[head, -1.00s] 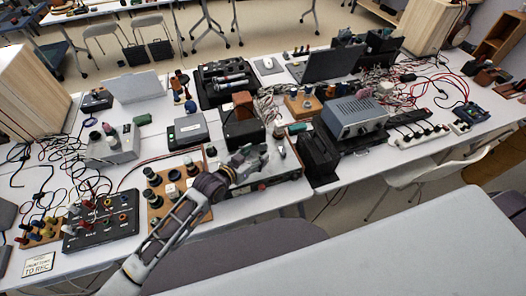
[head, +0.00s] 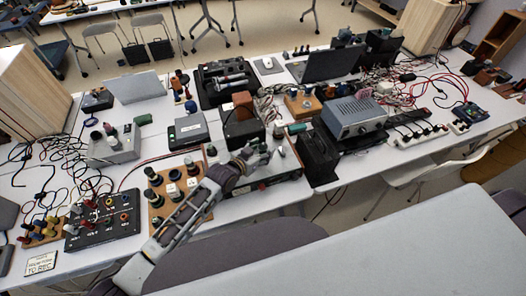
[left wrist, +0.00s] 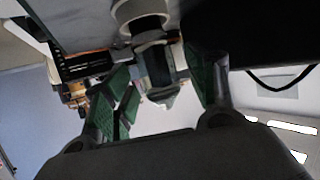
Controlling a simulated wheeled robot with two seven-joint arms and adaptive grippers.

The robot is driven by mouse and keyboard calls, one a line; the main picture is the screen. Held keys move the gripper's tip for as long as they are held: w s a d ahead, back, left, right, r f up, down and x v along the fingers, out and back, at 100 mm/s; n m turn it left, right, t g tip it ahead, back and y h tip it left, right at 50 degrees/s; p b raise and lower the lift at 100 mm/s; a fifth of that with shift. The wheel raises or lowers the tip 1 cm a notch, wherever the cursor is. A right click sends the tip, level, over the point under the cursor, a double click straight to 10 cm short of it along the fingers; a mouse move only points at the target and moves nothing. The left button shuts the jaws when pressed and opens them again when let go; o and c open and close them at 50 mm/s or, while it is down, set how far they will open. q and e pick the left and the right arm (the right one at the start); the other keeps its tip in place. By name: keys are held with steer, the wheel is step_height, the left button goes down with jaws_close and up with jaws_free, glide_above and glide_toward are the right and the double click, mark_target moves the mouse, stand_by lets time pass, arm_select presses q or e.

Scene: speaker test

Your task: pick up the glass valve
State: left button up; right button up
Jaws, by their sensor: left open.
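In the left wrist view, a small glass-like piece with a dark and pale body (left wrist: 157,72), which looks like the glass valve, shows between my left gripper's (left wrist: 160,95) two green-padded fingers. The fingers stand apart on either side of it, and I see no clear contact. In the head view my left gripper (head: 256,155) is over a long dark instrument (head: 262,182) near the table's front edge. A small pale upright piece (head: 279,134) stands just past its fingertips; I cannot tell whether it is the valve. My right gripper is in neither current view.
A black box (head: 318,155) stands close right of the gripper, and a dark box (head: 243,128) behind it. A wooden board with knobs (head: 172,188) lies under my left arm. A grey metal unit (head: 355,115) is further right. Cables crowd the table.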

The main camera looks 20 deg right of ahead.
arm_select(q)
steer(key=shift+c, duration=0.2)
steer(key=c, duration=1.1)
steer(key=shift+r+b, duration=0.35)
steer(key=shift+r, duration=4.65)
